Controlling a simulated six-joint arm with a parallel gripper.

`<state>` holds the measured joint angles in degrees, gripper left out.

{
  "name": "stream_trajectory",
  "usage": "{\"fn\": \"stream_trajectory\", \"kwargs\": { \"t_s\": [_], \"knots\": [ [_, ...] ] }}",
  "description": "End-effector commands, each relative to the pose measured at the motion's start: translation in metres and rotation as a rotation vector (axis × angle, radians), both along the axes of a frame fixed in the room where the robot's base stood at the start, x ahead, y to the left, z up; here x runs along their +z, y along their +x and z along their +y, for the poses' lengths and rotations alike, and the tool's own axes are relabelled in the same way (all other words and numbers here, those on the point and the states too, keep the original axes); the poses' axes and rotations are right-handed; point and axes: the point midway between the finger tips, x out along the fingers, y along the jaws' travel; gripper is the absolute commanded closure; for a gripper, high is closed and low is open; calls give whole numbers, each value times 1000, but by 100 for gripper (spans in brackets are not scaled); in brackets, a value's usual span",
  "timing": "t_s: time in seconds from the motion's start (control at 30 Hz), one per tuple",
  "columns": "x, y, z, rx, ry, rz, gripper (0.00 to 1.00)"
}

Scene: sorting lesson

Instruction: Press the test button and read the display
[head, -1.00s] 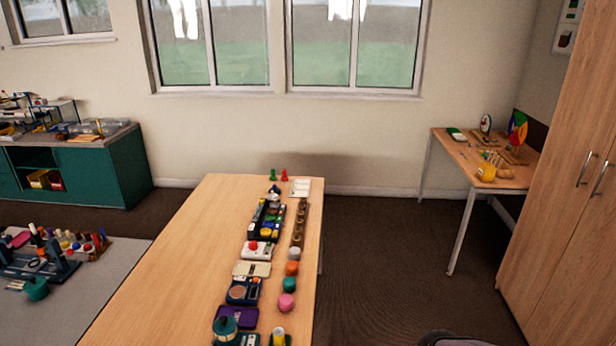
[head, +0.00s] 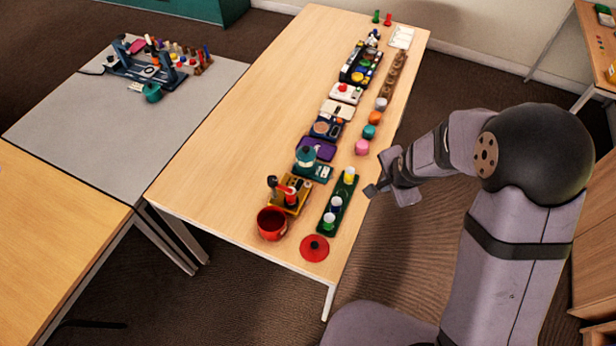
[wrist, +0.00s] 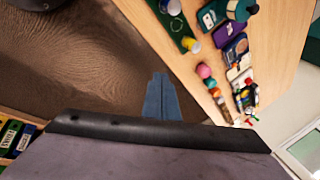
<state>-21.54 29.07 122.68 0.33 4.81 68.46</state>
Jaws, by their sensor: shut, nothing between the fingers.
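A white box (head: 353,98) with a red dome-shaped button (head: 343,88) stands in the row of devices on the long wooden table in the head view. I cannot make out a display with readable figures; the devices are too small. My gripper (head: 371,190) is shut and empty, just off the table's right edge near the green tray, well nearer the camera than the white box. In the wrist view my gripper's fingers (wrist: 162,96) are together over the brown floor, apart from the table.
The wooden table (head: 235,130) is bare on its left half. Nearby are a green tray (head: 326,228) with small jars, a red pot (head: 272,224), a red lid (head: 314,248) and several coloured knobs along the right edge. A grey table (head: 85,150) stands left.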

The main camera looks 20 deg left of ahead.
Motion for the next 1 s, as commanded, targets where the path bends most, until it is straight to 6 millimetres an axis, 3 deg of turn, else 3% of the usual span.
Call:
{"fn": "stream_trajectory", "kwargs": {
  "t_s": [0.2, 0.5, 0.73, 1.0],
  "knots": [
    [-8, 25, 79, -219, 212, -38, 100],
    [-27, 27, 172, -476, 524, -13, 100],
    [-37, 17, 211, -587, 677, 31, 100],
    [-41, 14, 223, -624, 728, 51, 100]
  ]
}}
